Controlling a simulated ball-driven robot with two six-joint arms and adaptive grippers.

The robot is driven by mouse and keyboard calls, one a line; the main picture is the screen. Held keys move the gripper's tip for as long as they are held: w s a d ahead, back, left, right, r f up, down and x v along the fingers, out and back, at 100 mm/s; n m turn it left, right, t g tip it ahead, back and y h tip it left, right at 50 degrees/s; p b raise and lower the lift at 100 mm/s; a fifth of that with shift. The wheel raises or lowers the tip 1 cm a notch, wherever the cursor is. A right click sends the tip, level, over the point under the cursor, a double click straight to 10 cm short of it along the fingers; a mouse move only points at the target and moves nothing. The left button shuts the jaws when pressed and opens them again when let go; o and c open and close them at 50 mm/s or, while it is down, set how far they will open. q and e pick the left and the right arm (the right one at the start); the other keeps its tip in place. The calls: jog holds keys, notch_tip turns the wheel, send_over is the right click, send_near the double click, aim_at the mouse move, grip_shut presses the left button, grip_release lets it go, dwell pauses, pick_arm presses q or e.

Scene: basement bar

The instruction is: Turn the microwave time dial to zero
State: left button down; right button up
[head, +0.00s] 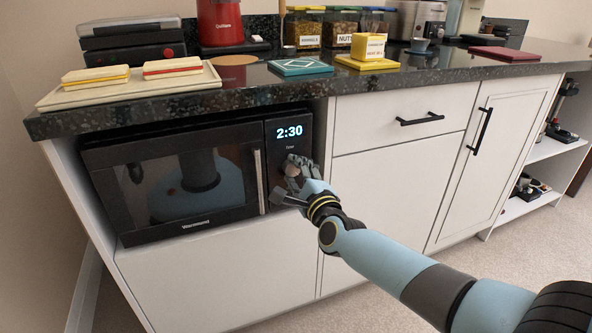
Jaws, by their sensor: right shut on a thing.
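The black microwave (180,178) sits in an open bay under the counter, its door shut with an upright handle (259,182) on the right. Its display (289,131) reads 2:30, with a small label that seems to say "Timer" below. My right gripper (291,172) is at the control panel, under the display, shut on the time dial. The dial itself is mostly hidden behind the fingers. My left gripper is not in view.
The dark counter (440,75) above holds two sandwiches on a board (130,88), a panini press (130,42), a red appliance (220,22), jars and coasters. White cabinets (385,190) stand right of the microwave. The handle is close to my gripper's left.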

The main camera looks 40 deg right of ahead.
jog(key=n, duration=0.3)
jog(key=shift+r+p, duration=0.1)
jog(key=shift+p, duration=0.3)
jog(key=n+p, duration=0.2)
jog(key=n, duration=0.3)
jog(key=n+p, duration=0.1)
jog(key=n, duration=0.3)
jog(key=n+p, duration=0.1)
jog(key=n, duration=0.3)
jog(key=shift+a+n+p, duration=0.1)
jog(key=shift+n+p, duration=0.2)
jog(key=n+p, duration=0.1)
jog(key=n, duration=0.5)
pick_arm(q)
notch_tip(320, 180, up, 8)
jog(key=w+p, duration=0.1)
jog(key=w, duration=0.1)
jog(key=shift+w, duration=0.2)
pick_arm(e)
jog(key=n, duration=0.6)
jog(key=shift+a, duration=0.1)
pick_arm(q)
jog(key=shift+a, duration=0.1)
pick_arm(e)
jog(key=o, duration=1.2)
jog(key=shift+c, duration=0.2)
